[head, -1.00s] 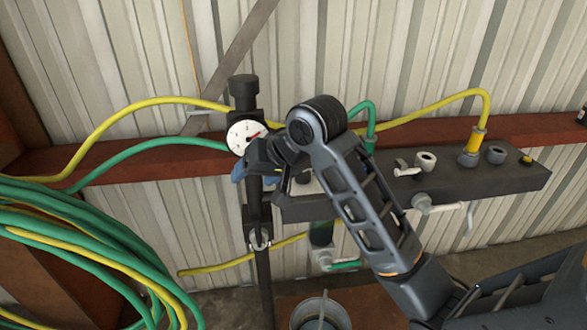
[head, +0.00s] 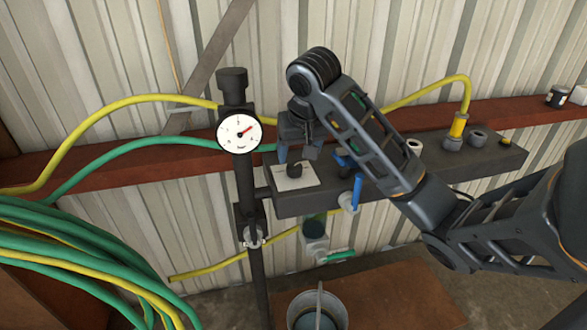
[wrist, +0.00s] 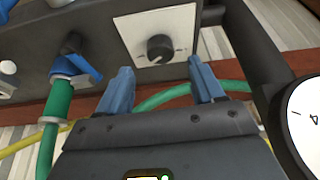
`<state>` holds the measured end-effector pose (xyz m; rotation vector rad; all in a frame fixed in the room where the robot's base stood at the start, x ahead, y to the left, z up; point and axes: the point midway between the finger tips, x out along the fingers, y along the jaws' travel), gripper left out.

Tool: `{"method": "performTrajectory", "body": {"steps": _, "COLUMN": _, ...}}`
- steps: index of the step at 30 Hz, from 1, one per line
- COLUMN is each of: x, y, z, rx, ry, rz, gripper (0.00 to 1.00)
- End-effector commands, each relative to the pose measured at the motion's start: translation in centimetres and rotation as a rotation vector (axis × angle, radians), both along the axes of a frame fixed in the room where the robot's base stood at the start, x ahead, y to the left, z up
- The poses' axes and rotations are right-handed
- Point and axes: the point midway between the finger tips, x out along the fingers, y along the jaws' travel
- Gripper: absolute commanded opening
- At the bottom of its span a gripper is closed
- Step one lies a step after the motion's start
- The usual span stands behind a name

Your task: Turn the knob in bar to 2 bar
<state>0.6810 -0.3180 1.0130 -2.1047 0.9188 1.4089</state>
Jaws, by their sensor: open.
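The black knob (head: 295,169) sits on a white square plate (head: 283,184) on the dark manifold block. In the wrist view the knob (wrist: 160,48) shows at the centre of the plate (wrist: 128,27), with short marks beside it. My gripper (head: 297,157) is open and empty, with its blue fingers pointing at the plate. In the wrist view my gripper (wrist: 159,69) has one finger on either side below the knob, apparently apart from it.
The gauge's black post (head: 246,185) stands just left of the plate. Blue valve handles (head: 357,191) are close on the right. Green and yellow hoses (head: 50,240) coil at the left. A metal bucket (head: 318,309) stands below.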

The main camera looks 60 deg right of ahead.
Motion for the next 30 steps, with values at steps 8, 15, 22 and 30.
{"method": "performTrajectory", "body": {"steps": 8, "x": 0.9, "y": -0.8, "z": -3.5, "rx": 0.001, "ry": -0.001, "rz": 0.001, "gripper": 0.67}}
{"method": "performTrajectory", "body": {"steps": 15, "x": 1.4, "y": -1.4, "z": -5.1, "rx": 0.0, "ry": 0.0, "rz": 0.001, "gripper": 0.67}}
{"method": "performTrajectory", "body": {"steps": 22, "x": 1.5, "y": -1.5, "z": -5.2, "rx": 0.0, "ry": -0.001, "rz": 0.001, "gripper": 0.67}}
{"method": "performTrajectory", "body": {"steps": 30, "x": 1.5, "y": -1.5, "z": -5.2, "rx": 0.0, "ry": -0.001, "rz": 0.001, "gripper": 0.49}}
